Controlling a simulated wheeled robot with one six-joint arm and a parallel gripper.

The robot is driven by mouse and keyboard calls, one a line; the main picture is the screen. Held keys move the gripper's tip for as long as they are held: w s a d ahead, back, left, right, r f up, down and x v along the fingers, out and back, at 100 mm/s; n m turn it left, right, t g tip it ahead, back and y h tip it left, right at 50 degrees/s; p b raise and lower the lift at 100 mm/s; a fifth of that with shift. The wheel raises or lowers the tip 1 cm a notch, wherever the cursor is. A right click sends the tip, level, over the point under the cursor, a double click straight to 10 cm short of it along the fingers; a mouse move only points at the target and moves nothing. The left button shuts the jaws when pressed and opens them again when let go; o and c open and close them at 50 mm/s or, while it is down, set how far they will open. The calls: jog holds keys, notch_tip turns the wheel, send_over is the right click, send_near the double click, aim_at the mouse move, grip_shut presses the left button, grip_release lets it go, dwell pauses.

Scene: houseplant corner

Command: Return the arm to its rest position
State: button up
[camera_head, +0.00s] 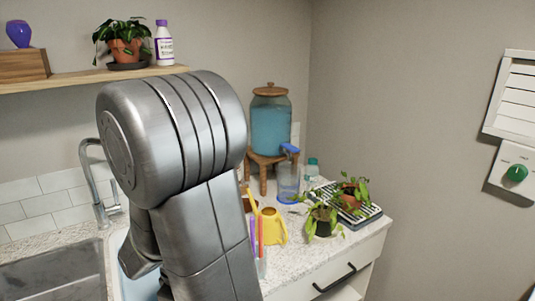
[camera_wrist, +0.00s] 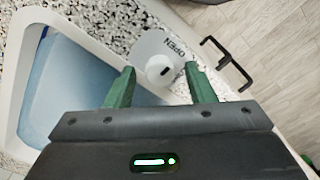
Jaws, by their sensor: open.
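My gripper (camera_wrist: 161,88) shows in the wrist view with its two green fingers apart and nothing between them. It points down over the counter's front edge. A round white piece marked "OPEN" (camera_wrist: 160,62) lies beyond the fingertips; I cannot tell how far below. In the head view my grey arm is folded up large in the middle and hides part of the counter and sink. My gripper cannot be made out there.
A blue basin (camera_wrist: 60,90) is left of the gripper. The counter (camera_head: 300,262) holds a yellow watering can (camera_head: 272,228), a pitcher (camera_head: 288,180), potted plants and a water dispenser (camera_head: 270,125). A faucet (camera_head: 95,180) and shelf (camera_head: 90,77) are at left.

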jog(key=shift+r, duration=0.15)
notch_tip(320, 180, up, 13)
notch_tip(320, 180, down, 13)
jog(key=shift+f, duration=0.2)
jog(key=shift+m, duration=0.3)
jog(key=m, duration=0.4)
jog(key=shift+r+p, duration=0.1)
jog(key=shift+p, duration=0.3)
jog(key=m+p, duration=0.1)
jog(key=m, duration=0.3)
jog(key=shift+m, duration=0.4)
jog(key=m+p, duration=0.1)
jog(key=m, duration=0.3)
jog(key=shift+m, duration=0.4)
jog(key=shift+m+p, duration=0.55)
jog(key=shift+m, duration=1.35)
